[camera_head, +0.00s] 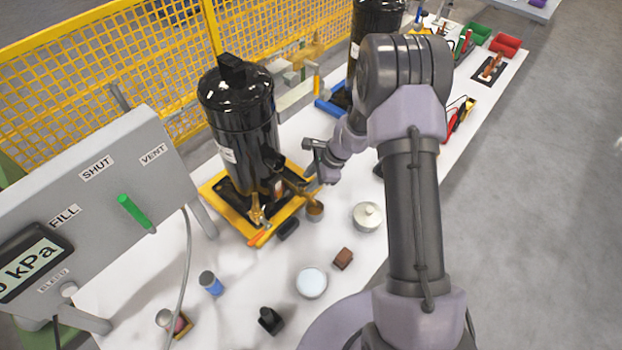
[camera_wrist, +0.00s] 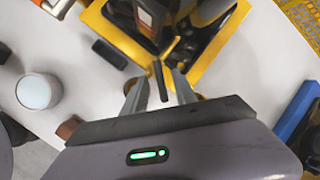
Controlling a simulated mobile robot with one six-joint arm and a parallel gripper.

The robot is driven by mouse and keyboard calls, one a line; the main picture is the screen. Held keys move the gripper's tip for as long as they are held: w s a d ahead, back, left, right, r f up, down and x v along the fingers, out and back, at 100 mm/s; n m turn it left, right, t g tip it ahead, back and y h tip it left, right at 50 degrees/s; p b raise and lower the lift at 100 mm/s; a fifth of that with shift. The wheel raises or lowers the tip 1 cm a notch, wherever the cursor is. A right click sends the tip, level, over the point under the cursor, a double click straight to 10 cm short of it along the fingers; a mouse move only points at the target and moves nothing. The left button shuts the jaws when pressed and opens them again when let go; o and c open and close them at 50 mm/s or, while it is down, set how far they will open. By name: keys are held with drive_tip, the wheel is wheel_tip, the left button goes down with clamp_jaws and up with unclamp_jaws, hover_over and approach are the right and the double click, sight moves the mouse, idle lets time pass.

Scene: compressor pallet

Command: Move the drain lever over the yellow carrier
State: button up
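The yellow carrier (camera_head: 224,212) stands on the white table under a black compressor (camera_head: 243,115). Its yellow edge crosses the top of the wrist view (camera_wrist: 112,36). A brass drain fitting (camera_head: 296,184) reaches from the compressor past the carrier's edge, above a small cup (camera_head: 314,212). A dark bar, apparently the drain lever (camera_wrist: 163,84), lies between my fingers in the wrist view. My gripper (camera_wrist: 158,80) is open around it, with gaps visible on both sides. In the head view my gripper (camera_head: 311,167) is beside the fitting and hides part of it; the lever is not clear there.
A grey panel (camera_head: 100,185) with a green handle stands at left. A black block (camera_head: 287,229) lies beside the carrier. A lidded tin (camera_head: 367,216), a brown block (camera_head: 343,258) and a white-topped jar (camera_head: 311,282) stand nearer. A yellow mesh fence (camera_head: 150,55) runs behind.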

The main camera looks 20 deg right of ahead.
drive_tip(key=shift+r, duration=0.1)
drive_tip(key=p+v, duration=0.5)
drive_tip(key=v, duration=1.2)
drive_tip(key=shift+d, duration=0.15)
